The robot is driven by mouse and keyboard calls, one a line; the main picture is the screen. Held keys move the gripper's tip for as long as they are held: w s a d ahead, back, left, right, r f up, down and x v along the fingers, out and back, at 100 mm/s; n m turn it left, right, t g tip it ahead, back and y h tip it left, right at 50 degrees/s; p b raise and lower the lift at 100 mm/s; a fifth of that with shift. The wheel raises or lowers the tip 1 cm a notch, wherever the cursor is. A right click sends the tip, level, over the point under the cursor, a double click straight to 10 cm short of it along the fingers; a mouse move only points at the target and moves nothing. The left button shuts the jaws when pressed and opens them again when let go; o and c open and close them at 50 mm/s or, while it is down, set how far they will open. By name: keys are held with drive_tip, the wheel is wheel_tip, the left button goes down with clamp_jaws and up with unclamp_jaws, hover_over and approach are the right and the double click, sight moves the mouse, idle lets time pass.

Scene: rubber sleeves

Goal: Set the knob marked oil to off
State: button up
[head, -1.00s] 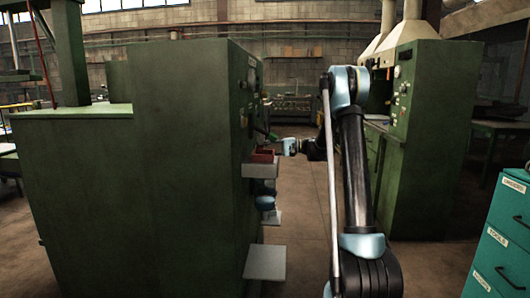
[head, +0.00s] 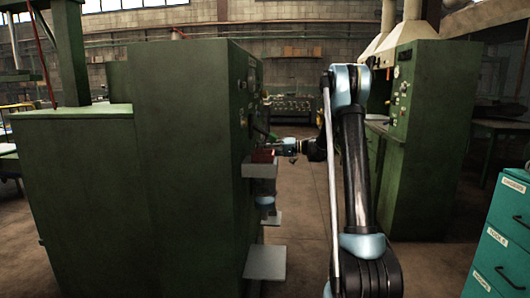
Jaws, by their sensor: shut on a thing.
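The tall green machine cabinet (head: 185,165) fills the left half of the head view. Its control face is turned to the right and seen almost edge-on, so the knobs' labels and settings cannot be read.
A second green machine (head: 425,140) stands right of my arm. Teal drawers (head: 500,240) are at front right. Floor between is open.

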drive_tip(key=shift+s+f, duration=0.1)
drive_tip(key=shift+f, duration=0.1)
drive_tip(key=o, duration=1.1)
drive_tip(key=shift+c, duration=0.2)
drive_tip(key=shift+r, duration=0.1)
drive_tip(key=d, duration=1.2)
drive_tip(key=shift+s+r, duration=0.2)
drive_tip(key=shift+r, duration=0.2)
drive_tip(key=shift+s, duration=0.1)
